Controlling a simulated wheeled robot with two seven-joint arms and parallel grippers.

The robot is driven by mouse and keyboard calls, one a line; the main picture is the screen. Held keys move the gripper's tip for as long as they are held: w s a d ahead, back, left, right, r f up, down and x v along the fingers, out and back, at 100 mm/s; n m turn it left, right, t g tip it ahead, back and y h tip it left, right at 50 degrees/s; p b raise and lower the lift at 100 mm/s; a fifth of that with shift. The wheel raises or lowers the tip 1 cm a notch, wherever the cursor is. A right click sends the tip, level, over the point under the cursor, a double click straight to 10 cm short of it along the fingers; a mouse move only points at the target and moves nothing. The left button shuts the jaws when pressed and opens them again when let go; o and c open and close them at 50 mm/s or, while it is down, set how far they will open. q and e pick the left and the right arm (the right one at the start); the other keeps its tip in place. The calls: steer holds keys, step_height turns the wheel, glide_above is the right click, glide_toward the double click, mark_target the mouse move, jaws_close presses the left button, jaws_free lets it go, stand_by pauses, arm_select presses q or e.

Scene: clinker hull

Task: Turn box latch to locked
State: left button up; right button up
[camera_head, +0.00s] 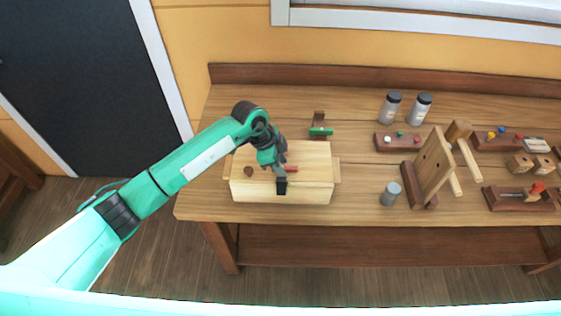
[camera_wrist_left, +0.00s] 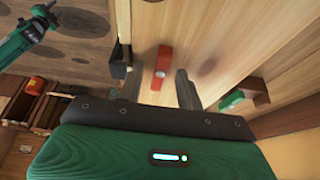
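The pale wooden box (camera_head: 308,193) stands at the left part of the bench. Its red latch bar (camera_head: 291,169) lies on the lid, and in the left wrist view the red latch bar (camera_wrist_left: 161,66) has a pale round pivot. A dark catch (camera_head: 281,186) sits at the box's front edge; it also shows in the left wrist view (camera_wrist_left: 120,62). My left gripper (camera_head: 282,173) is over the lid at the latch. In the left wrist view its fingers (camera_wrist_left: 158,90) are apart, with the red bar between and just beyond them; contact cannot be told.
A green-topped block (camera_head: 320,131) stands behind the box. To the right are a grey cylinder (camera_head: 390,194), an upright board (camera_head: 433,165), two jars (camera_head: 405,108) and several small wooden pieces. A green arm, apparently my right, shows at the left wrist view's upper left.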

arm_select(q)
jaws_close()
